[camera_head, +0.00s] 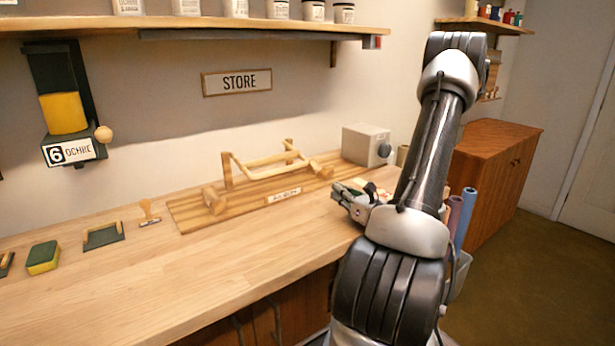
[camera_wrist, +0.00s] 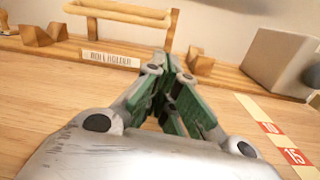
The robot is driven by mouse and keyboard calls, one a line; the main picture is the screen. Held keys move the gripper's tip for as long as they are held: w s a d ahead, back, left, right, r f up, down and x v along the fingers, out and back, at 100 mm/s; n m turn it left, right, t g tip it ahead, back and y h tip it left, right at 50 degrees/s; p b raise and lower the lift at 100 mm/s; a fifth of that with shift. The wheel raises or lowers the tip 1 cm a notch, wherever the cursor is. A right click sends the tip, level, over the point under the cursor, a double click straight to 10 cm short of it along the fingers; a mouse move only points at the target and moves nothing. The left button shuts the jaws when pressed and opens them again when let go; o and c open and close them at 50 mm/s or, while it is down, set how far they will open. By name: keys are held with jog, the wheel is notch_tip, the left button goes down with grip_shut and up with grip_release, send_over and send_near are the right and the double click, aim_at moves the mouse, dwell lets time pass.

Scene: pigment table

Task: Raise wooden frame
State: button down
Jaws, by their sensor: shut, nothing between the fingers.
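The pale wooden frame (camera_head: 268,161) is a bar with side arms, set on a long wooden base board (camera_head: 240,206) that lies on the workbench. Its lower part rests between upright posts and wooden blocks on the board. In the wrist view the frame's bar (camera_wrist: 120,12) crosses the top left, beside a post and above a small label plate. My gripper (camera_head: 340,190) is at the right of the board, low over the bench and apart from the frame. In the wrist view its green-padded fingers (camera_wrist: 168,72) come together, shut and empty.
A grey box with a dark knob (camera_head: 366,145) stands behind my gripper. A numbered strip (camera_wrist: 272,128) lies on the bench at right. The bench front is clear; a shelf (camera_head: 180,24) overhangs above.

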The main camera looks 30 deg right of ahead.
jog(key=w, duration=0.9)
jog(key=w+a, duration=0.1)
jog(key=w, duration=0.4)
jog(key=shift+w+a+r, duration=0.1)
jog(key=shift+w+r, duration=0.15)
jog(key=shift+r, duration=0.15)
